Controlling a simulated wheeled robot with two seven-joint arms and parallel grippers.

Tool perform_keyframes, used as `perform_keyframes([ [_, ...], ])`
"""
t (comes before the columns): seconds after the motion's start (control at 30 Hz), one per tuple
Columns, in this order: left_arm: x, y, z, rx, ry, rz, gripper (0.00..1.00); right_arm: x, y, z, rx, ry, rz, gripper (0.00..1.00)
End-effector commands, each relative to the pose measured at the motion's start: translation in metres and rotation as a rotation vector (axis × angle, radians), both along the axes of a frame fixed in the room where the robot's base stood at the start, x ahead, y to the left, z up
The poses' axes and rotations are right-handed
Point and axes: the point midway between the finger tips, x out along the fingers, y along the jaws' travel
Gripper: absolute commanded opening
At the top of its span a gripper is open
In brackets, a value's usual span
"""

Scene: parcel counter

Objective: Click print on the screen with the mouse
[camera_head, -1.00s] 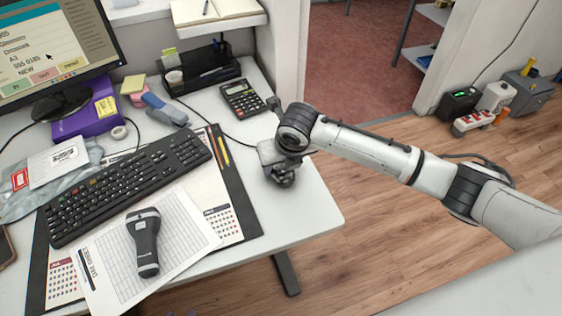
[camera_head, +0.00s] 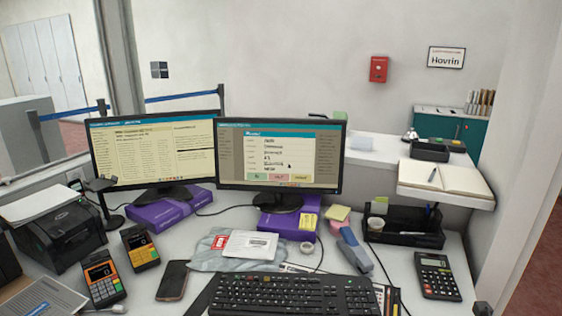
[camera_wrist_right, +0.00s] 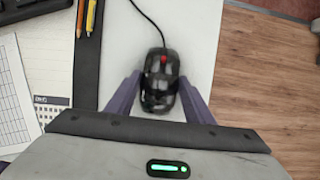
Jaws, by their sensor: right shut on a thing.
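The right monitor (camera_head: 332,160) shows a dialog with a green, a pink and a yellow button in its bottom row; their words are too small to read now. The yellow button (camera_head: 302,178) is the rightmost. The dark cursor (camera_head: 290,166) is just above it, slightly left. In the right wrist view the black mouse (camera_wrist_right: 161,68) with a red wheel lies on the white desk, its cable running up. My right gripper (camera_wrist_right: 160,84) is shut on it, one purple finger on each side. My left gripper is in neither current view.
The keyboard (camera_head: 290,293) lies before the monitors, with a parcel (camera_head: 250,244) behind it. A calculator (camera_head: 437,276) and black organizer (camera_head: 405,226) stand to the right.

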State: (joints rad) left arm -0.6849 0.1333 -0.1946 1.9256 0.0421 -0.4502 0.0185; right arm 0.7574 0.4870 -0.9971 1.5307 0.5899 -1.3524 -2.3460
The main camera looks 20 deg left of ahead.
Motion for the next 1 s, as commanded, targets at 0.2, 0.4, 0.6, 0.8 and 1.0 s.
perform_keyframes([
  [0.2,0.000,0.000,0.002,-0.001,0.001,-0.001,0.31,-0.001,-0.002,0.001,0.000,-0.001,0.000,0.24],
  [0.4,-0.001,-0.001,0.009,-0.001,0.001,-0.001,0.31,-0.006,-0.007,0.001,-0.001,0.000,-0.001,0.24],
  [0.6,-0.001,-0.001,0.016,-0.001,0.001,-0.001,0.31,-0.012,-0.013,0.002,-0.001,0.000,0.000,0.24],
  [0.8,-0.001,-0.001,0.022,-0.001,0.001,-0.001,0.31,-0.018,-0.018,0.002,-0.001,0.000,0.000,0.24],
  [1.0,-0.001,-0.001,0.023,-0.001,0.002,-0.002,0.31,-0.020,-0.020,0.001,0.000,-0.001,0.000,0.24],
])
